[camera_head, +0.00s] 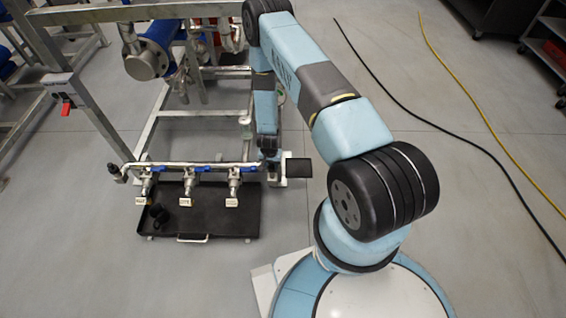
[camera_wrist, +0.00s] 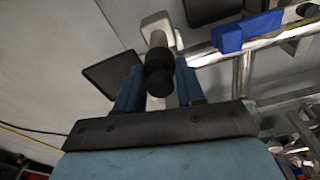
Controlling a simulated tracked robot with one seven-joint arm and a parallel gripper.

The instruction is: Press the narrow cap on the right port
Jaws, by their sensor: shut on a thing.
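My gripper (camera_wrist: 158,84) is shut on a small black stepped cylinder, the narrow cap (camera_wrist: 158,76), held between its two blue fingers. In the head view my gripper (camera_head: 269,158) hangs low just right of the pipe rail. The right port (camera_head: 233,186) is the rightmost of three metal valve outlets, above a small tag. The gripper is to its right and apart from it. In the head view the held cap is too small to make out. In the wrist view the cap overlaps a pale block (camera_wrist: 157,27); I cannot tell whether they touch.
Blue valve handles (camera_head: 241,167) line the rail; one is close in the wrist view (camera_wrist: 247,31). A black tray (camera_head: 222,221) lies below the ports, with black cylindrical pieces (camera_head: 158,213) at its left. A small black plate (camera_head: 299,168) is right of the gripper. Metal frame posts stand behind.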

